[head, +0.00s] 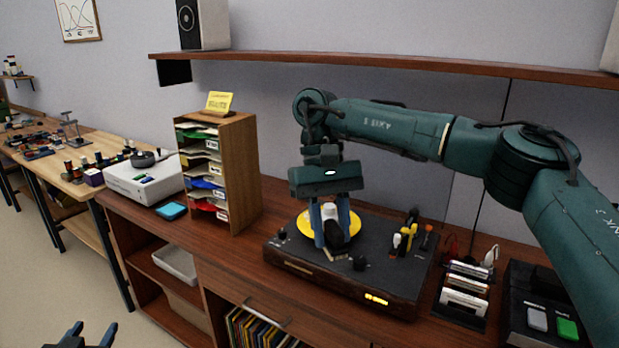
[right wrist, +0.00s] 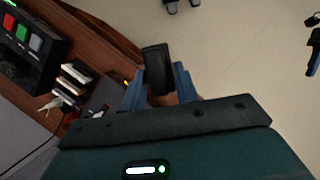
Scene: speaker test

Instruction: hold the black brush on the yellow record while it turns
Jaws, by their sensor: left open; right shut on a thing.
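The yellow record (head: 305,228) lies on the dark turntable (head: 387,278) on the wooden counter. My right gripper (head: 333,234) is over the record, pointing down, and partly hides it. It is shut on the black brush (head: 338,241), whose lower end is low at the record's front right part. I cannot tell whether the brush touches the record. In the right wrist view the black brush (right wrist: 157,70) sits between the two blue fingers. My left gripper (head: 90,340) is open and empty at the lower left, away from the counter.
A wooden letter rack (head: 238,172) stands left of the turntable. Small tools (head: 408,235) stand on the turntable's right part. A cartridge rack (head: 465,290) and a black box with buttons (head: 537,320) are further right. A shelf (head: 400,65) runs above.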

